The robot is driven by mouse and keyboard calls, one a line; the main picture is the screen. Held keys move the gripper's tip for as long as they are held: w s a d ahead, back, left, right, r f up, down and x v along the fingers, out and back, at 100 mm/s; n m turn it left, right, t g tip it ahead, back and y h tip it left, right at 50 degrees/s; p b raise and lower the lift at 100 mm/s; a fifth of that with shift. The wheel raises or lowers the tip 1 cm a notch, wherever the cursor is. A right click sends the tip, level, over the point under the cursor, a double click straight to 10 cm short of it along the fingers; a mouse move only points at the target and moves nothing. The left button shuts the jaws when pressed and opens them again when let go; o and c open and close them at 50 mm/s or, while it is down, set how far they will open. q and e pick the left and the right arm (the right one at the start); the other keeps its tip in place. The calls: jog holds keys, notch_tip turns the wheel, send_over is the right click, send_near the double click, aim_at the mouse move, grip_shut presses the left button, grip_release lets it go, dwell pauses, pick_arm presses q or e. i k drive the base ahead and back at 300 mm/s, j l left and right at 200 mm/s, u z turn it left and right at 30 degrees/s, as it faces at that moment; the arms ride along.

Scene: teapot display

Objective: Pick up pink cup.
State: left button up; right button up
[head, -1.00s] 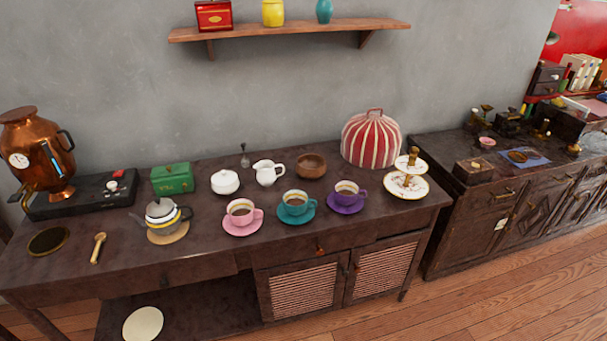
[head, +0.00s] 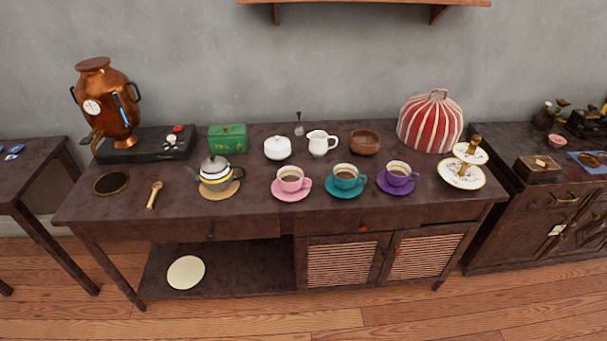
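The pink cup (head: 291,179) stands upright on a pink saucer (head: 291,195) near the front middle of the dark wooden table (head: 245,204). It holds a brownish liquid, and its handle points right. A teal cup (head: 346,177) on a teal saucer stands just to its right. A purple cup (head: 398,174) on a purple saucer stands further right. Neither of my grippers shows in the head view.
A teapot (head: 214,171) on a round mat stands left of the pink cup. Behind it are a white sugar bowl (head: 277,148), a white jug (head: 320,143) and a green tea tin (head: 227,138). A tiered stand (head: 463,172) and striped cosy (head: 431,123) are at right. Floor in front is clear.

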aim_at(290, 178)
jog(key=i+j+z, duration=0.25)
jog(key=j, duration=0.4)
jog(key=i+j+z, duration=0.3)
jog(key=j, duration=0.45)
jog(key=i+j+z, duration=0.1)
jog(key=j, duration=0.3)
jog(key=i, duration=0.1)
